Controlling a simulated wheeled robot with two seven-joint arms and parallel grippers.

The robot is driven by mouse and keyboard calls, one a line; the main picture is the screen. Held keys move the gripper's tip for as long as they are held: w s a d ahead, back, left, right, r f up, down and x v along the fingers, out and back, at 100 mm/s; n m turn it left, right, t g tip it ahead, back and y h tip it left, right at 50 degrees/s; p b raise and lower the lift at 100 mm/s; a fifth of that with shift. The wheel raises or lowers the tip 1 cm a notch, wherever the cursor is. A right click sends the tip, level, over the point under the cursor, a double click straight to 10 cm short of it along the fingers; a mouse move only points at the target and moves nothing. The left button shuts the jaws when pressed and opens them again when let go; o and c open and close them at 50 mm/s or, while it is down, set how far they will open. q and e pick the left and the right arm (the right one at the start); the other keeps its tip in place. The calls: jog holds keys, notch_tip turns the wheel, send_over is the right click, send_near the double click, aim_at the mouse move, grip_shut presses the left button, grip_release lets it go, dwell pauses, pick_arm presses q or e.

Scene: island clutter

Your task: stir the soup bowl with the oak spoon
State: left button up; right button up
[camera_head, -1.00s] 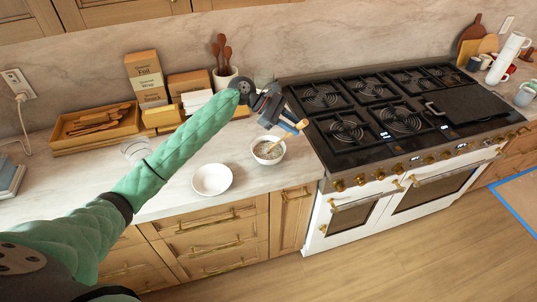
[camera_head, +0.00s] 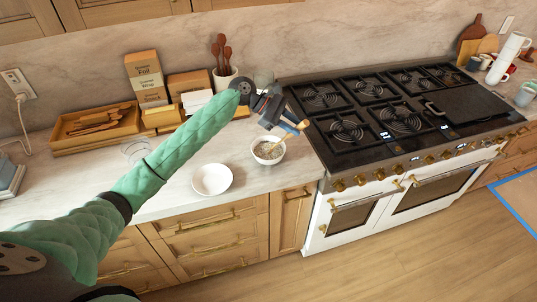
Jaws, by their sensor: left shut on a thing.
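The soup bowl (camera_head: 268,159) is a white bowl with greyish contents. It stands on the marble counter just left of the stove. My left gripper (camera_head: 284,124) is above the bowl, shut on the oak spoon (camera_head: 283,142). The spoon slants down from the gripper, and its lower end is in the bowl's contents. The spoon's tip is hidden in the contents. My right gripper is not in the picture.
An empty white bowl (camera_head: 212,180) stands left of the soup bowl near the counter's front edge. A clear glass (camera_head: 135,150) is partly behind my arm. A utensil crock (camera_head: 225,82), boxes (camera_head: 146,78) and a wooden tray (camera_head: 70,146) line the wall. The stove (camera_head: 345,165) stands right.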

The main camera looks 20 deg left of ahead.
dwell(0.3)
pick_arm(q)
jog(key=shift+w+a, duration=0.15)
jog(key=shift+a, duration=0.25)
jog(key=shift+s+d, duration=0.25)
jog(key=shift+d, duration=0.2)
jog(key=shift+w, duration=0.15)
jog(key=shift+a, duration=0.15)
dwell(0.4)
